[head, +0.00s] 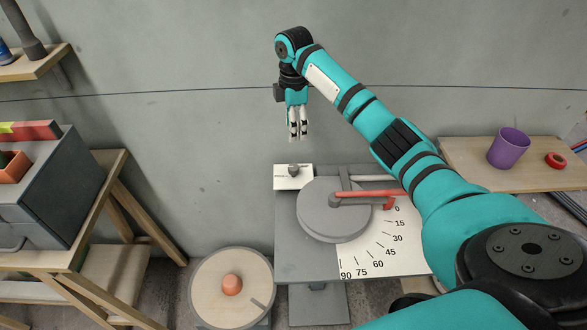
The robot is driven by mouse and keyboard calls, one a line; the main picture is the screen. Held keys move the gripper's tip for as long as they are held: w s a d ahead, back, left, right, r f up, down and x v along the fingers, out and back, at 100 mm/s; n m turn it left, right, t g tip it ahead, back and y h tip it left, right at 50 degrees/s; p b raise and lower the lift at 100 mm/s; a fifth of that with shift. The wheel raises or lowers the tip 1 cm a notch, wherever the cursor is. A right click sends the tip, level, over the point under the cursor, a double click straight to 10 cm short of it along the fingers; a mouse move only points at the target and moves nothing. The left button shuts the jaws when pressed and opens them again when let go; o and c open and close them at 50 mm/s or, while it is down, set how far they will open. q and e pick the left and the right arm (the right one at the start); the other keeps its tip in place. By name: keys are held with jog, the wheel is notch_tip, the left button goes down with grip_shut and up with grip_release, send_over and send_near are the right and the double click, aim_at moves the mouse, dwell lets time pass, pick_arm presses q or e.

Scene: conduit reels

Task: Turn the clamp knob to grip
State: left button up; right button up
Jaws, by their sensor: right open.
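The clamp knob, seemingly the small dark knob (293,169), stands on a white label plate (283,183) at the back left corner of a grey bench (300,262). The print on the plate is too small to read. My right gripper (298,137) points down above the knob, apart from it, with open jaws and nothing between the fingers. My left gripper is out of view.
A grey disc (325,222) with a red-handled lever (365,193) and an angle scale (385,248) fills the bench. A round reel (208,290) stands at front left. A purple cup (509,148) is on the right shelf. A grey toolbox (50,200) stands left.

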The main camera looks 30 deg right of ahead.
aim_at(293, 167)
notch_tip(293, 167, down, 17)
jog(key=shift+r, duration=0.15)
jog(key=shift+c, duration=0.3)
grip_shut()
jog(key=shift+p, duration=0.3)
